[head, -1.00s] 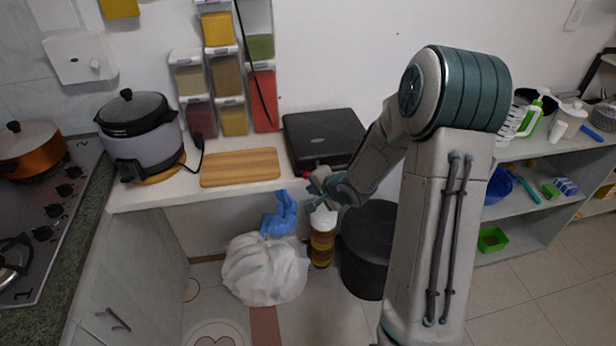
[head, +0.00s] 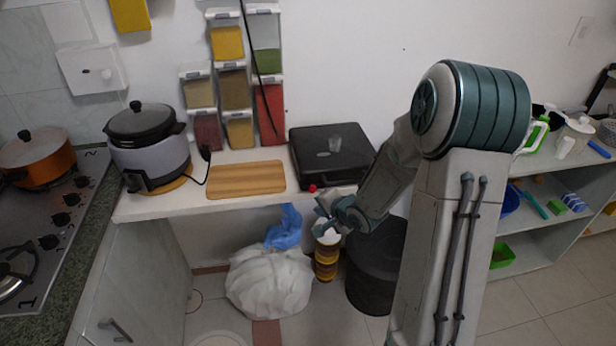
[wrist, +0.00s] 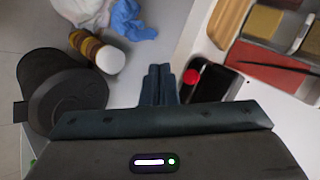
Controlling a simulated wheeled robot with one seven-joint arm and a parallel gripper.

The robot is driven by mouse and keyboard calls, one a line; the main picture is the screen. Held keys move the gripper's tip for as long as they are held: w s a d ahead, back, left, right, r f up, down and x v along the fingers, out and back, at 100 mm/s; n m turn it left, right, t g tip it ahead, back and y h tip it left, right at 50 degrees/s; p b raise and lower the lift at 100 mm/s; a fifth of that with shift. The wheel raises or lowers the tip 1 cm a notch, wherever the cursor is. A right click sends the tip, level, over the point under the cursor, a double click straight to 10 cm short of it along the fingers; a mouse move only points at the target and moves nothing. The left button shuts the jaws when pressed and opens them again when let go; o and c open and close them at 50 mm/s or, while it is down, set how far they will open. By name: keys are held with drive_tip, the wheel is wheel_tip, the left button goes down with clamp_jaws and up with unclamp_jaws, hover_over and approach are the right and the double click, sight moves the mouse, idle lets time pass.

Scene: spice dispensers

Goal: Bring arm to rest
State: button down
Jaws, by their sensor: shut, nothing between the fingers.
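My gripper (head: 328,212) is in front of the counter's front edge, just below the black appliance at the counter's right end, in the head view. In the wrist view my gripper (wrist: 159,72) shows its two fingers side by side, shut with nothing between them. My arm is folded, with its elbow raised at the right of the head view. The spice dispensers (head: 234,88) hang on the wall at the upper left of my arm, apart from my gripper.
The black appliance (head: 330,150) with a red knob (head: 312,188) sits close above my gripper. A wooden board (head: 246,178) and a cooker (head: 148,140) share the counter. Below are a white bag (head: 270,280), a striped jar stack (head: 326,258) and a black bin (head: 376,270).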

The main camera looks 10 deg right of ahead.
drive_tip(key=s+d+r+n+g+h, duration=0.3)
drive_tip(key=s+d+r+n+h, duration=0.15)
drive_tip(key=s+r, duration=0.5)
drive_tip(key=s+a+r+n+g, duration=0.1)
drive_tip(key=s+a+r+n, duration=0.1)
drive_tip(key=s, duration=0.6)
drive_tip(key=s+a+r+n+g, duration=0.2)
drive_tip(key=s+a+r+n, duration=0.1)
drive_tip(key=s, duration=0.5)
drive_tip(key=shift+r+n+y, duration=0.35)
drive_tip(key=shift+r+n, duration=0.4)
drive_tip(key=shift+r, duration=0.2)
